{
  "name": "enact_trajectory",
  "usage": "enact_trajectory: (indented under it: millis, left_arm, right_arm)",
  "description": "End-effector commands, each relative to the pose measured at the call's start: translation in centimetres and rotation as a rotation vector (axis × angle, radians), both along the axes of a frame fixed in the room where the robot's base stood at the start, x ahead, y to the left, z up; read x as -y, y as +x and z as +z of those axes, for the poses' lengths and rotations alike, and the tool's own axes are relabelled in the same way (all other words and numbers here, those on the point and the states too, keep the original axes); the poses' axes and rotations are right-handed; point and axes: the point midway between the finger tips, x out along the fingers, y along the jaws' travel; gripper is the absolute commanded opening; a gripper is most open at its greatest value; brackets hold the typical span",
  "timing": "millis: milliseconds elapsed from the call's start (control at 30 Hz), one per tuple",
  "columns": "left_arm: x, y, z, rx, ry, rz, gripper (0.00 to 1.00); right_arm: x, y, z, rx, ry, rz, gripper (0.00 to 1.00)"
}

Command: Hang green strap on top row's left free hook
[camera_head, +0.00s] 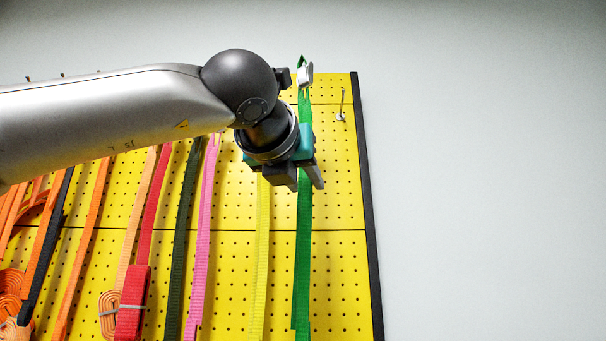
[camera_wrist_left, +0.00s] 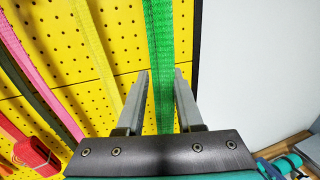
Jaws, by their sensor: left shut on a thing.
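The green strap (camera_head: 303,225) runs down the right part of the yellow pegboard (camera_head: 335,200). Its top narrows to a loop with a white piece (camera_head: 305,75) at the board's upper edge; I cannot tell whether a hook carries it. My left gripper (camera_head: 317,180) is in front of the board, shut on the green strap below its top. In the left wrist view the strap (camera_wrist_left: 160,45) passes between the two fingers (camera_wrist_left: 161,90). A bare metal hook (camera_head: 341,104) sticks out near the top right of the board. My right gripper is out of view.
A yellow strap (camera_head: 262,250) and a pink strap (camera_head: 203,250) hang left of the green one. Dark green, red and orange straps hang farther left. My left arm hides much of the top row. Right of the board's black edge (camera_head: 370,230) is bare wall.

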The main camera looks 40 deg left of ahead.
Motion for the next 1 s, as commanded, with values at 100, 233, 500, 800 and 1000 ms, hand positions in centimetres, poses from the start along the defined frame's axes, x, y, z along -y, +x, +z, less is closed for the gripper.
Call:
enact_trajectory:
  millis: [100,233,500,800,1000]
  left_arm:
    - [-0.1,0.2,0.0,0.0,0.0,-0.001,0.0]
    - [-0.5,0.6,0.0,0.0,0.0,0.0,0.0]
    - [-1.5,1.8,-0.2,-0.001,0.0,0.0,0.0]
    - [-2.7,3.2,-0.3,0.0,0.0,-0.001,0.0]
    - [-3.5,4.2,-0.4,0.0,-0.001,0.0,0.0]
  right_arm:
    - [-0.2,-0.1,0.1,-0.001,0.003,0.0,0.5]
    - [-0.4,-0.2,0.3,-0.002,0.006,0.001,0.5]
    - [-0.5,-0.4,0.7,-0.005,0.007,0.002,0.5]
    - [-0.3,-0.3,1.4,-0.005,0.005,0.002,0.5]
    - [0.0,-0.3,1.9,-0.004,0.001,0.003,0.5]
